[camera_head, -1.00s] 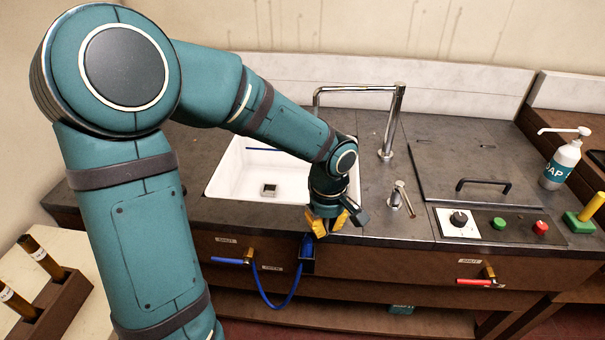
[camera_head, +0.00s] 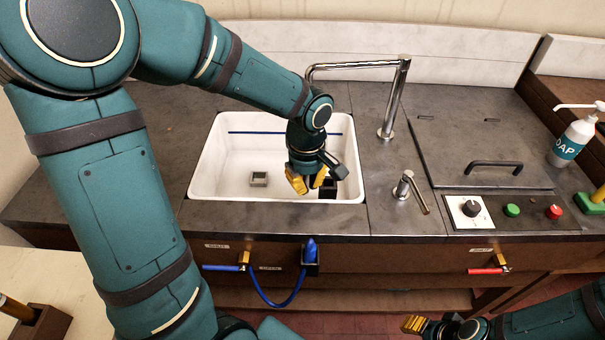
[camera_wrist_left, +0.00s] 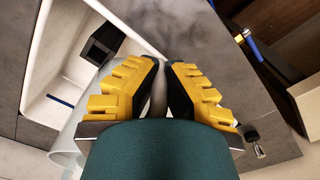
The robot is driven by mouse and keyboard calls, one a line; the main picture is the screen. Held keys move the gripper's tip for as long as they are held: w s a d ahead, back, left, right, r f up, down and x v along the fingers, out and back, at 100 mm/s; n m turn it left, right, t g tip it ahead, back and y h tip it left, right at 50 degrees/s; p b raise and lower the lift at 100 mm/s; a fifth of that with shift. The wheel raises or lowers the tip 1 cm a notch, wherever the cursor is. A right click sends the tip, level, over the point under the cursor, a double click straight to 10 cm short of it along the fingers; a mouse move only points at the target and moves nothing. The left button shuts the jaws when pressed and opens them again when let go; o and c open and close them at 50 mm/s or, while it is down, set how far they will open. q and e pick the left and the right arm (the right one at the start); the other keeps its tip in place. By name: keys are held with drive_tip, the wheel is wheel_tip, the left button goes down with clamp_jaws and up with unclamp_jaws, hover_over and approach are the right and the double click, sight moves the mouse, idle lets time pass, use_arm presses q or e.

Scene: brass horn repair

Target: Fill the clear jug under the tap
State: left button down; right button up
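A short lever (camera_head: 407,188) stands on the counter right of the sink. My left gripper (camera_head: 308,182) is over the front right of the basin. In the left wrist view its yellow fingers (camera_wrist_left: 162,92) close on a narrow greyish part, seemingly the handle of the clear jug (camera_wrist_left: 70,138). The jug's pale see-through body shows beside the left finger, mostly hidden; I cannot make it out in the head view. My right gripper (camera_head: 415,324) is low at the bottom edge, far from the sink.
A soap bottle (camera_head: 573,140), a black handle (camera_head: 490,166) and a panel with a knob (camera_head: 470,208) and buttons are at right. A blue hose (camera_head: 275,300) hangs in front.

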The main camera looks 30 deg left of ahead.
use_arm(q)
drive_tip(key=shift+w+a+r+p, duration=0.1)
drive_tip(key=shift+w+a+p, duration=0.35)
drive_tip(key=shift+w, duration=0.4)
drive_tip(key=shift+w+a+p, duration=0.3)
drive_tip(key=shift+w+a, duration=0.25)
drive_tip(key=shift+w, duration=0.25)
drive_tip(key=shift+w+a+p, duration=0.25)
drive_tip(key=shift+w+a, duration=0.25)
drive_tip(key=shift+w, duration=0.3)
drive_tip(key=shift+w+a+p, duration=0.3)
drive_tip(key=shift+w+a, duration=0.1)
drive_tip(key=shift+w, duration=0.25)
drive_tip(key=shift+w+a+p, duration=0.25)
drive_tip(key=shift+w+a, duration=0.15)
drive_tip(key=shift+w, duration=0.2)
drive_tip(key=shift+w+a+p, duration=0.2)
drive_tip(key=shift+w+a, duration=0.25)
drive_tip(key=shift+w, duration=0.3)
drive_tip(key=shift+w+a+p, duration=0.2)
drive_tip(key=shift+w+a, duration=0.25)
drive_tip(key=shift+w, duration=0.25)
drive_tip(key=shift+w+a+p, duration=0.2)
drive_tip(key=shift+w+a, duration=0.25)
drive_tip(key=shift+w, duration=0.3)
